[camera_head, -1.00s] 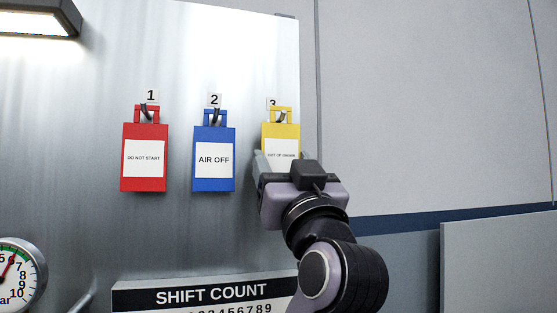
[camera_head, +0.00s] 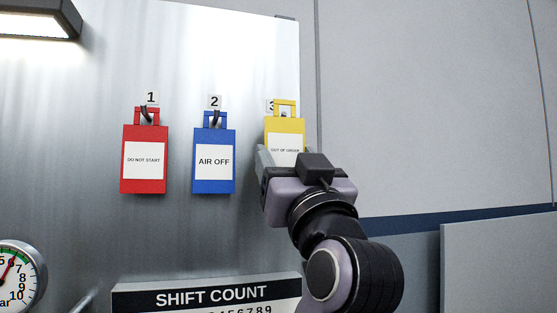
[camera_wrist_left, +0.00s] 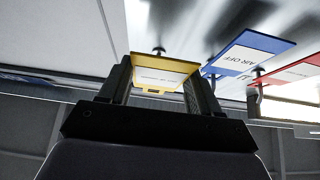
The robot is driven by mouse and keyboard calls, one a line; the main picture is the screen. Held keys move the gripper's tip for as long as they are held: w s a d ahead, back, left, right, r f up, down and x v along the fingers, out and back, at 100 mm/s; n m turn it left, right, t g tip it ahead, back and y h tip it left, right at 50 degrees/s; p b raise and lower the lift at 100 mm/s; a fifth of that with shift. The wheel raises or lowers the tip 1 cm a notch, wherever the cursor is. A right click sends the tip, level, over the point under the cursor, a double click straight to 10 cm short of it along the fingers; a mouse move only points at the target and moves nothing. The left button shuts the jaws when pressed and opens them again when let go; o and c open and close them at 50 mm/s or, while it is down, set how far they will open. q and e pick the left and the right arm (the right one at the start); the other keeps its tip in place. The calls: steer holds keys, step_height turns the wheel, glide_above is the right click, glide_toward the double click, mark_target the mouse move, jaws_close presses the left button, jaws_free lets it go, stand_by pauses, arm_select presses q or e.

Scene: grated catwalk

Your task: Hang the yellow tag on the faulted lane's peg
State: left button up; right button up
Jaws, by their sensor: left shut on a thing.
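The yellow tag (camera_head: 285,132) reads "OUT OF ORDER" and is upright in front of the panel at the number 3 label (camera_head: 270,105). My left gripper (camera_head: 283,160) is shut on the tag's lower part, which it partly hides. In the left wrist view the yellow tag (camera_wrist_left: 160,72) sits between the fingers of my left gripper (camera_wrist_left: 158,82), and a dark peg (camera_wrist_left: 159,50) shows on the panel just past it. In the head view no hook shows through the tag's loop. My right gripper is not in view.
The red "DO NOT START" tag (camera_head: 144,158) hangs at number 1. The blue "AIR OFF" tag (camera_head: 214,160) hangs at number 2, close to the left of my gripper. A dial gauge (camera_head: 15,275) and a SHIFT COUNT sign (camera_head: 205,294) are lower down. The wall right of the panel is clear.

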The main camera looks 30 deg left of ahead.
arm_select(q)
steer(key=shift+s+d, duration=0.2)
stand_by(0.3)
steer(key=shift+s+d+r+b, duration=0.1)
steer(key=shift+s+d+b, duration=0.5)
steer(key=shift+s+d, duration=0.85)
steer(key=shift+d, duration=0.15)
stand_by(0.6)
